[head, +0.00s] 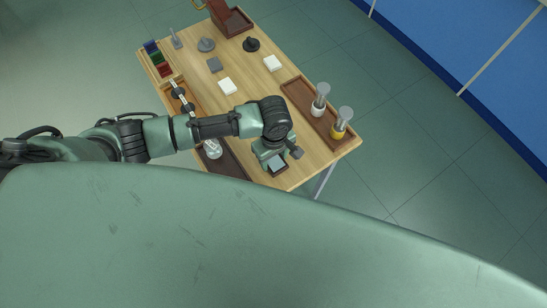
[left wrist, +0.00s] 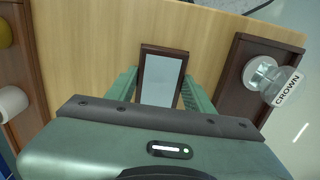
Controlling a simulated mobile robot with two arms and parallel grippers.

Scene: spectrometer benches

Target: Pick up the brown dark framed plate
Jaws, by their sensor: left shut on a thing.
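The brown dark framed plate (left wrist: 163,82) has a thin dark brown frame around a pale grey-blue pane. In the left wrist view it lies between the two green fingers of my left gripper (left wrist: 160,88), which is shut on it. In the head view the plate (head: 277,164) shows under my left gripper (head: 274,160) at the near end of the wooden table. The gripper hides part of it, and I cannot tell whether it is clear of the tabletop. My right gripper is in neither view.
A brown tray (head: 297,90) with two grey-topped cylinders stands right of my gripper.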

